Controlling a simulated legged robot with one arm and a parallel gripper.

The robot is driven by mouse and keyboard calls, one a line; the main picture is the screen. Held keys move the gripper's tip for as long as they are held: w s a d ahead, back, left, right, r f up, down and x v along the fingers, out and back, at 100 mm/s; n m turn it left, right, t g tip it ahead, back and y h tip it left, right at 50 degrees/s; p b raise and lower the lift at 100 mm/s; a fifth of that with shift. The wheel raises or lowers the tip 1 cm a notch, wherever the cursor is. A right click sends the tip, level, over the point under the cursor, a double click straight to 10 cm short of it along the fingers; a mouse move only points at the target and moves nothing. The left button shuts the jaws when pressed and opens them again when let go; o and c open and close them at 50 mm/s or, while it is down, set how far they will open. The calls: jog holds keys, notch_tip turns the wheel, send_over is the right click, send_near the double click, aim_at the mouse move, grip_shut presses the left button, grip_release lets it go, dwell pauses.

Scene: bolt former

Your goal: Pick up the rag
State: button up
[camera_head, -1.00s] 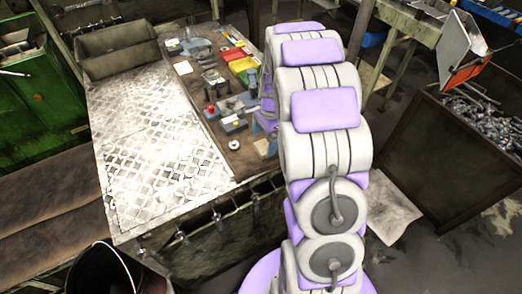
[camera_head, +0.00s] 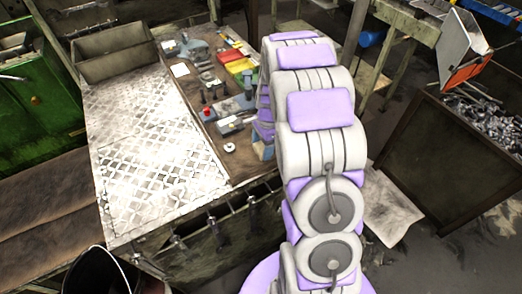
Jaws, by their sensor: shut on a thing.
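My arm reaches away from me over the right edge of the workbench. The end of the arm, with my gripper (camera_head: 262,132), is partly visible beside its purple and grey links. The fingertips are mostly hidden by the arm. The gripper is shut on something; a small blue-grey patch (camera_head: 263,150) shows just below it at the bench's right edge. This may be part of the rag, but its outline is too small to tell. No other rag can be made out clearly on the bench.
The workbench (camera_head: 150,160) has a worn metal plate, an open metal bin (camera_head: 112,52) at the back, and several small tools to the right. A dark bucket (camera_head: 105,270) stands in front. A crate of metal parts (camera_head: 440,170) is at right. A pale sheet (camera_head: 392,208) lies on the floor.

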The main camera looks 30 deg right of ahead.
aim_at(260, 149)
jog(key=shift+a, duration=0.15)
jog(key=shift+c, duration=1)
jog(key=shift+a+r, duration=0.1)
jog(key=shift+a, duration=0.3)
jog(key=shift+w+d+r+p, duration=0.15)
jog(key=shift+r+p, duration=0.1)
jog(key=shift+r, duration=0.55)
jog(key=shift+s+d+r+p, duration=0.1)
jog(key=shift+r+p, duration=0.15)
jog(key=shift+r, duration=0.5)
jog(key=shift+s+d+r, duration=0.1)
jog(key=shift+s+r, duration=0.05)
jog(key=shift+s, duration=0.1)
jog(key=s+r+p, duration=0.1)
jog(key=s, duration=1.4)
jog(key=shift+s+r+p, duration=0.2)
jog(key=shift+s+p, duration=0.05)
jog(key=shift+p, duration=0.15)
